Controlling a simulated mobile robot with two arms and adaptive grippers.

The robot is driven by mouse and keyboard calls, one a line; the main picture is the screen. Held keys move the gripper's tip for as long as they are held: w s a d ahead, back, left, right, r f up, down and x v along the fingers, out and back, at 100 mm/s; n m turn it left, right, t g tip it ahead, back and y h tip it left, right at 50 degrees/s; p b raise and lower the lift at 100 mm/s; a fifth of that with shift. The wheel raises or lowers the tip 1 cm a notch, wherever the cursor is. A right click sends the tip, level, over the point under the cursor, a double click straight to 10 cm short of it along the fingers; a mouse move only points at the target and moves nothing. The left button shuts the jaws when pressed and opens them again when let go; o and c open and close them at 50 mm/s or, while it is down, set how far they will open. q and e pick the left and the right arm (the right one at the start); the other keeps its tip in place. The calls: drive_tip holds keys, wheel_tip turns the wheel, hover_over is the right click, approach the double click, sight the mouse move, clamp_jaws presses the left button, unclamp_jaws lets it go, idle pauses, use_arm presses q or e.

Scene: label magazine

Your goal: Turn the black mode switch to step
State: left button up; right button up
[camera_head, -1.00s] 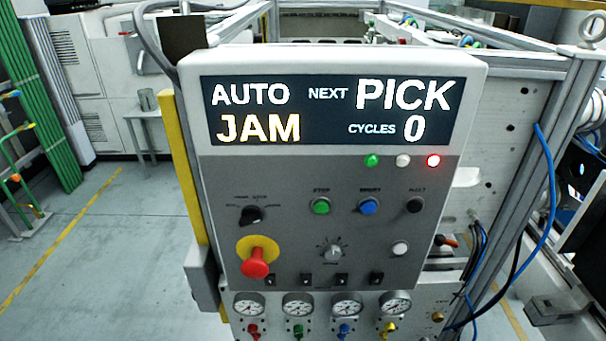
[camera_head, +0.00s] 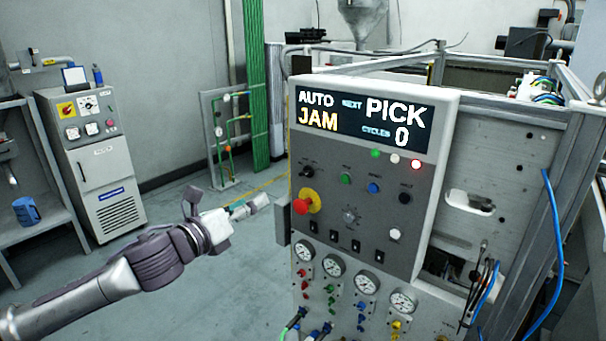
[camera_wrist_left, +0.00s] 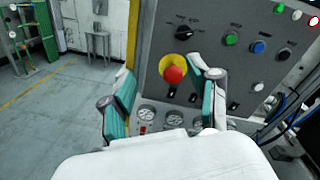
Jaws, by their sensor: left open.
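The black mode switch (camera_head: 307,173) is a small rotary knob at the upper left of the grey control panel (camera_head: 385,215), above the red emergency stop (camera_head: 303,205). In the left wrist view the switch (camera_wrist_left: 185,33) shows near the top, with its pointer slanting; its labels are too small to read. The display (camera_head: 362,120) reads AUTO, JAM, NEXT PICK and CYCLES 0. My left gripper (camera_head: 254,206) is to the left of the panel, apart from the switch. In the left wrist view its two teal-sided fingers (camera_wrist_left: 163,98) stand wide apart and empty. My right gripper is out of view.
The red stop knob on its yellow disc (camera_wrist_left: 174,73) lies just below the switch. Green (camera_head: 345,178), blue (camera_head: 374,188) and black (camera_head: 405,198) buttons are to its right. Gauges (camera_head: 366,284) and hoses line the lower panel. Floor left of the panel is clear.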

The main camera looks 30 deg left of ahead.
use_arm(q)
drive_tip(key=d+r+m+h, duration=0.1)
drive_tip(key=d+r+m, duration=0.1)
drive_tip(key=b, duration=0.4)
approach(303, 174)
drive_tip(key=shift+w, duration=1.8)
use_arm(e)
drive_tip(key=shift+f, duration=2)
use_arm(q)
drive_tip(key=w+p, duration=0.2)
drive_tip(key=p, duration=0.1)
drive_tip(key=shift+w+a+r, duration=0.1)
drive_tip(key=shift+r, duration=0.05)
drive_tip(key=shift+w+d+p, duration=0.15)
drive_tip(key=shift+w+p, duration=0.3)
drive_tip(key=shift+w, duration=0.15)
drive_tip(key=shift+w+d+p, duration=0.15)
drive_tip(key=shift+w+p, duration=0.3)
drive_tip(key=shift+w, duration=0.15)
drive_tip(key=shift+w+d+f, duration=0.1)
drive_tip(key=shift+w+f, duration=0.15)
drive_tip(key=shift+w, duration=0.3)
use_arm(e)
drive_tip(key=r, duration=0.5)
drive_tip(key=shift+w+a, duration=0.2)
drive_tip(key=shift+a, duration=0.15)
